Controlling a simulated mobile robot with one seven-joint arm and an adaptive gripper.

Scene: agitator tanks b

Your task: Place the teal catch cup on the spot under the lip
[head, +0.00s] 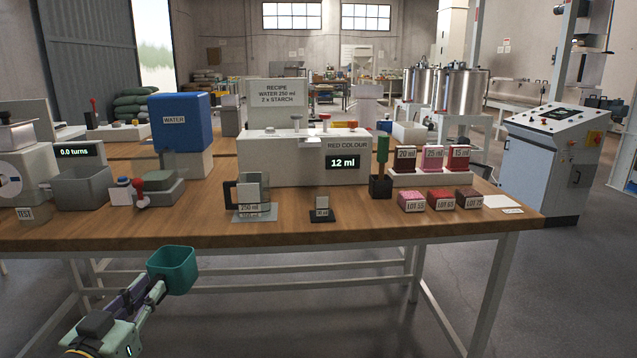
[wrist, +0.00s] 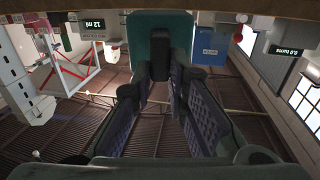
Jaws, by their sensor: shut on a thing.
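The teal catch cup (head: 172,281) is held in front of the table, below the tabletop's front edge and left of centre in the head view. It looks roughly upright, slightly tilted, with its open top showing. My gripper (head: 155,292) is shut on its near side. The cup also shows at the top middle of the wrist view (wrist: 160,32), at the ends of my gripper's fingers (wrist: 163,75). I cannot tell which part is the lip, and no marked spot under one is clearly visible.
The wooden table (head: 300,228) holds a blue water tank (head: 181,121), a red colour dispenser (head: 284,160) reading 12 ml, a 250 ml beaker (head: 250,192) on a grey mat, a grey bin (head: 82,188), and several lot boxes (head: 440,200). Its front strip is mostly clear.

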